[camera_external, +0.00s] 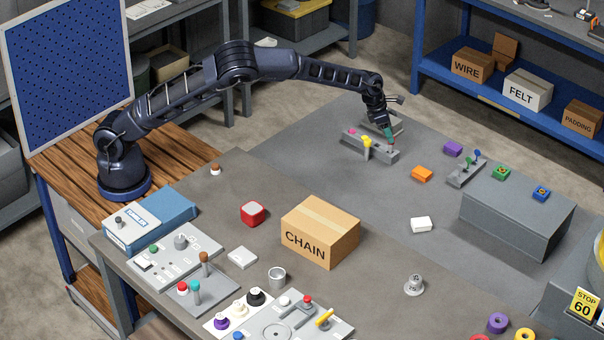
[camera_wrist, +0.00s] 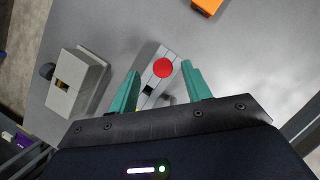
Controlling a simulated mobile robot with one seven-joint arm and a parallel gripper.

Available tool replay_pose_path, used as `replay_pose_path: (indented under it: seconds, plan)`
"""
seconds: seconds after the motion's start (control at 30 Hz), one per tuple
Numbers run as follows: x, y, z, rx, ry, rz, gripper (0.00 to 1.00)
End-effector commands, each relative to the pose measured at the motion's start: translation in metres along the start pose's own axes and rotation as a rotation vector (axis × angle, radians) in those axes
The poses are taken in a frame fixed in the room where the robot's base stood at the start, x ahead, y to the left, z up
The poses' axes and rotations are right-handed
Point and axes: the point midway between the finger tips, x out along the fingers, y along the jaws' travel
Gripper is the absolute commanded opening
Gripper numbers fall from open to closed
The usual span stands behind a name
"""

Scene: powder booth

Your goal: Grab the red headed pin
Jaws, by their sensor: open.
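The red headed pin (camera_wrist: 163,67) shows as a round red top in the wrist view, between and slightly beyond my fingertips. A yellow headed pin (camera_external: 367,141) and a pink one (camera_external: 351,132) stand in the same holder. My gripper (camera_wrist: 161,76) has teal fingers, is open, and points down over the red pin's end of the holder. I cannot tell whether the fingers touch the pin.
A grey slotted block (camera_wrist: 77,85) lies left of the holder in the wrist view. An orange block (camera_external: 422,174) and a purple block (camera_external: 453,148) lie to the right. The CHAIN box (camera_external: 320,232) stands nearer the front.

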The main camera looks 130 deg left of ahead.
Motion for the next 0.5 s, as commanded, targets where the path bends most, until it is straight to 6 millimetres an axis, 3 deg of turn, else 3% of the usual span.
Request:
replay_pose_path:
  seconds: [0.17,0.5]
  plan:
    - [0.01,-0.001,0.0,0.001,0.0,0.0,0.48]
    - [0.051,-0.004,0.0,0.0,0.0,0.0,0.48]
